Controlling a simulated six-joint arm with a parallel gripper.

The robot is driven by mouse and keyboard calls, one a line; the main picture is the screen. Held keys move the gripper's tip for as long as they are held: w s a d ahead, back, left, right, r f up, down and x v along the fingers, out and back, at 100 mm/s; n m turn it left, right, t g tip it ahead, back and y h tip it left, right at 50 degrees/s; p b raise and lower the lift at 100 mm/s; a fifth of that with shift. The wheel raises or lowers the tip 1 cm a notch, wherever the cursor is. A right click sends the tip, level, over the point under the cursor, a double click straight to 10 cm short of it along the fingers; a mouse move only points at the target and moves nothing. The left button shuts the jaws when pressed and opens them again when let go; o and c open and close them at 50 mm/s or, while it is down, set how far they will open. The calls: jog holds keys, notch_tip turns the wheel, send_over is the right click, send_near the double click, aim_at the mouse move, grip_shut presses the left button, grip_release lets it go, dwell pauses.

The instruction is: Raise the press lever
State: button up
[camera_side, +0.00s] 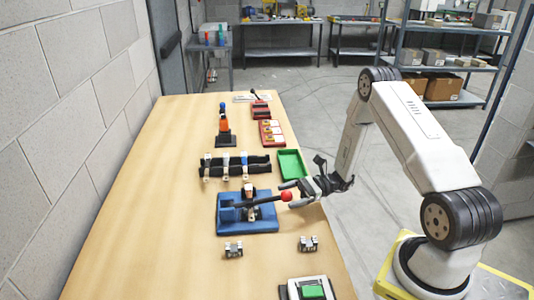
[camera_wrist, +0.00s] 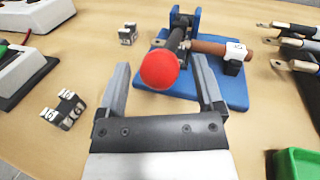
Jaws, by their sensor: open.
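The press has a blue base (camera_side: 262,226), which also shows in the wrist view (camera_wrist: 205,95). Its dark lever (camera_side: 258,201) lies close to level and ends in a red ball knob (camera_side: 286,196). In the wrist view the red knob (camera_wrist: 159,70) appears between the fingers, nearer the left one, and hides part of the lever. My gripper (camera_side: 290,194) is open at the knob, with its fingers (camera_wrist: 163,66) spread on both sides of it in the picture. I cannot tell whether either finger touches the knob.
A brown cylinder (camera_wrist: 211,47) and a black block with a white label (camera_wrist: 236,58) are at the press. A green tray (camera_side: 292,164) and a black rack (camera_side: 225,168) are behind. The table's left side is clear.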

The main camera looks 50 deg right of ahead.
jog(key=shift+w+a, duration=0.3)
jog(key=shift+a, duration=0.25)
grip_shut()
